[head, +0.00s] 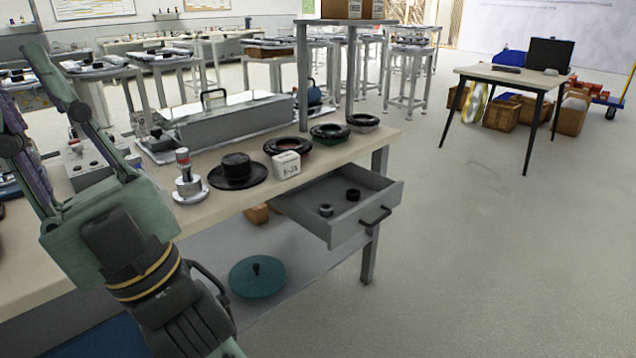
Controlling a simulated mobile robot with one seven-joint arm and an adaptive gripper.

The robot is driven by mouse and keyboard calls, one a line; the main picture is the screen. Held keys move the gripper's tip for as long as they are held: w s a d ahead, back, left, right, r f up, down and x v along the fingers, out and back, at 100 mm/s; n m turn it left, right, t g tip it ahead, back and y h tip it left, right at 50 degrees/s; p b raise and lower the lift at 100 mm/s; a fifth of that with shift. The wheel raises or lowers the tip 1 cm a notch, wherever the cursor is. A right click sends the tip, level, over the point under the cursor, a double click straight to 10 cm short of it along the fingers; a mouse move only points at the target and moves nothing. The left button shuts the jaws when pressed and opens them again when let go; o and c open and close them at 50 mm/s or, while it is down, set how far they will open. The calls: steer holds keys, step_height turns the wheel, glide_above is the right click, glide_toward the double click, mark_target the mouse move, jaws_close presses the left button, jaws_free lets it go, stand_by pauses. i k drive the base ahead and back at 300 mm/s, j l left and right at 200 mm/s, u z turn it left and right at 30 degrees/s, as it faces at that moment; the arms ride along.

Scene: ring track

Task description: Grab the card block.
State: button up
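The card block, a small white block with dark lettering on its front (287,165), stands on the workbench top (225,205) near its front edge. It is just in front of a black ring with a reddish underside (288,146) and to the right of a black hat-shaped piece (237,171). My gripper (25,105) is large and close at the left, its fingers reaching up and spread apart, with nothing seen between them. It is well to the left of the block and does not touch it. One finger is partly cut off by the picture's left edge.
An open grey drawer (345,212) juts out below the block and holds two small dark rings. A metal post with a red-and-black top (188,178) stands left of the hat-shaped piece. More rings (330,131) lie at right. The floor at right (500,270) is clear.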

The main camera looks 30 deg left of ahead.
mark_target(285, 165)
steer(key=i+u, duration=0.75)
steer(key=i+l+u, duration=0.15)
steer(key=u, duration=0.25)
steer(key=i, duration=0.05)
